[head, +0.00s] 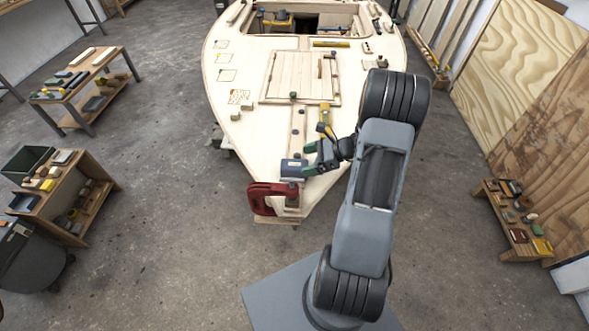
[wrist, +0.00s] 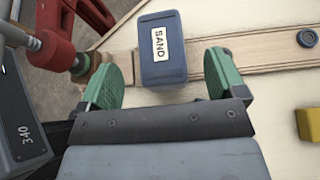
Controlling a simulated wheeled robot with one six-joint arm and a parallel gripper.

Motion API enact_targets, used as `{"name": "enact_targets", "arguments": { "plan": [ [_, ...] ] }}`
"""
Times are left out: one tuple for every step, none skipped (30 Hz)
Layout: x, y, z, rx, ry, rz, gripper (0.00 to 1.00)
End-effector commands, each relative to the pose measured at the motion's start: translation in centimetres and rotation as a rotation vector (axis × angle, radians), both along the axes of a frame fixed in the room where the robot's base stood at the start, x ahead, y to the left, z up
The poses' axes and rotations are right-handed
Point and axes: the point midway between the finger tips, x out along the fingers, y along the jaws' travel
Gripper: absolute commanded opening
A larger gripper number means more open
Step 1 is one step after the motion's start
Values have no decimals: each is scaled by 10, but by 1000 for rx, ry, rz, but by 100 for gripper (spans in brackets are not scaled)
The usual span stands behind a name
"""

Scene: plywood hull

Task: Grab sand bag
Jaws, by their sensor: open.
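The sand bag (wrist: 162,50) is a small dark blue block-shaped bag with a white label reading SAND. It lies on the pale plywood deck near the bow, and the head view shows it (head: 293,169) beside the red clamp. My gripper (wrist: 164,85) is open, with two green fingertips set apart. In the wrist view the bag lies just beyond the fingertips, roughly in line with the gap between them. In the head view my gripper (head: 314,157) is just right of the bag. Nothing is between the fingers.
A red clamp (head: 268,198) grips the bow tip, close left of the bag in the wrist view. A yellow object (wrist: 308,124) lies to the right there. A wooden strip (wrist: 250,48) runs along the deck.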

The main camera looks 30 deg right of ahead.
Motion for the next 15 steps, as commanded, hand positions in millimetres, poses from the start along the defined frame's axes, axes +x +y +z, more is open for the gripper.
{"name": "enact_targets", "arguments": {
  "plan": [
    [2,6,-2,2,3,4,89],
    [4,9,-4,2,4,6,89],
    [7,14,-7,3,3,5,89],
    [9,17,-9,2,3,5,89],
    [10,20,-11,1,4,5,89],
    [13,23,-15,2,3,4,89],
    [14,26,-16,1,2,5,89],
    [15,28,-18,1,2,6,89],
    [17,31,-19,1,2,4,89],
    [18,32,-21,1,2,4,89],
    [18,33,-22,0,2,4,89],
    [19,34,-22,0,2,3,89],
    [19,35,-23,0,2,3,89],
    [19,35,-23,0,2,3,89],
    [20,35,-23,0,2,3,89]
  ]
}}
